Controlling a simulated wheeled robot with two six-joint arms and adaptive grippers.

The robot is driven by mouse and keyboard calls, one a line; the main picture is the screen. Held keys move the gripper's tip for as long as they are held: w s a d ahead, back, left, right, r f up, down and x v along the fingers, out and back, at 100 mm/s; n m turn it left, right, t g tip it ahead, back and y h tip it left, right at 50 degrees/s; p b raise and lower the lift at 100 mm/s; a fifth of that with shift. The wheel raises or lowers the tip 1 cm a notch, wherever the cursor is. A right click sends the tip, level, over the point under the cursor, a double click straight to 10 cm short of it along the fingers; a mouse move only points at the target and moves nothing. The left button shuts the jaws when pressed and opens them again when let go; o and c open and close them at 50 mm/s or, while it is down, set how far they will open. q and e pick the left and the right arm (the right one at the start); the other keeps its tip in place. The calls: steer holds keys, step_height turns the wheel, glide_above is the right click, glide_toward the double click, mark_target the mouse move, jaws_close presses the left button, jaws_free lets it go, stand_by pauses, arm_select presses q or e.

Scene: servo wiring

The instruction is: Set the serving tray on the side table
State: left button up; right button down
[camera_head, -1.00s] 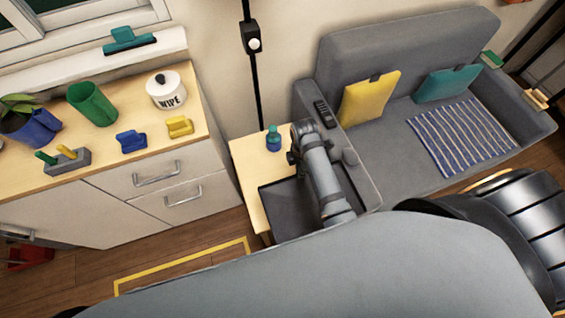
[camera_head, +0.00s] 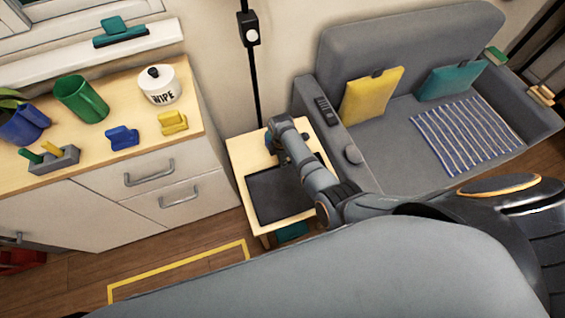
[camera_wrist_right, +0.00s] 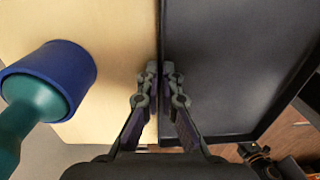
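The serving tray (camera_head: 268,197) is a dark, flat rectangle with a low rim, and it appears to lie flat on the light wooden side table (camera_head: 239,153). In the right wrist view the tray (camera_wrist_right: 235,65) fills the right side and bare tabletop (camera_wrist_right: 110,25) shows to its left. My right gripper (camera_head: 276,152) is at the tray's far side. In the wrist view its fingers (camera_wrist_right: 160,72) are close together with the tray's rim between them. My arm hides part of the tray. My left gripper is not in view.
A blue and teal bottle (camera_wrist_right: 48,85) stands on the tabletop beside my right gripper. A grey sofa (camera_head: 390,140) is right of the table. A cabinet (camera_head: 95,200) with a mug and a white canister (camera_head: 159,88) is at left. A teal object (camera_head: 293,231) shows under the table.

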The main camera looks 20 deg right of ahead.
steer(key=c, duration=1.5)
jaws_free()
steer(key=r+p, duration=0.1)
steer(key=r, duration=0.7)
steer(key=r+p, duration=0.1)
steer(key=r, duration=0.3)
steer(key=shift+w+p, duration=0.25)
steer(key=shift+p, duration=0.1)
